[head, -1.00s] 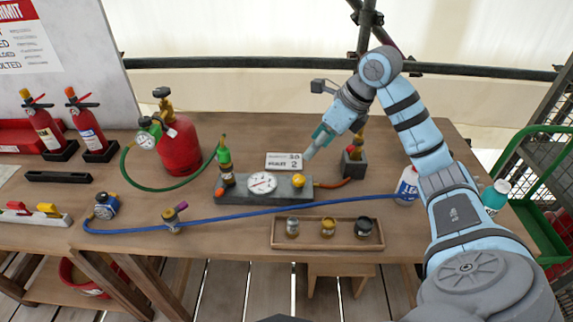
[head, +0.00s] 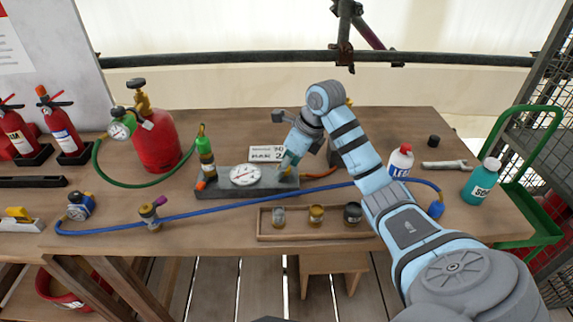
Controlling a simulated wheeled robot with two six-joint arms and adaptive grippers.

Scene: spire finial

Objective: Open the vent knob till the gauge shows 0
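A grey block (head: 217,190) lies on the wooden table with a round white gauge (head: 245,174) on its top. The gauge's needle is too small to read surely. My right gripper (head: 287,166) comes down from the right onto the block's right end, where the yellow vent knob sits. The knob is hidden behind the fingers now. I cannot tell whether the fingers touch it or are closed on it. A green-topped bottle-like fitting (head: 206,160) stands at the block's left end. My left gripper is not in view.
A small card (head: 266,153) stands behind the block. A red cylinder (head: 155,145) with a green hose is at left. A blue hose (head: 330,189) crosses in front of the block. A wooden tray (head: 265,226) with three small fittings is nearer. Bottles (head: 482,180) stand at right.

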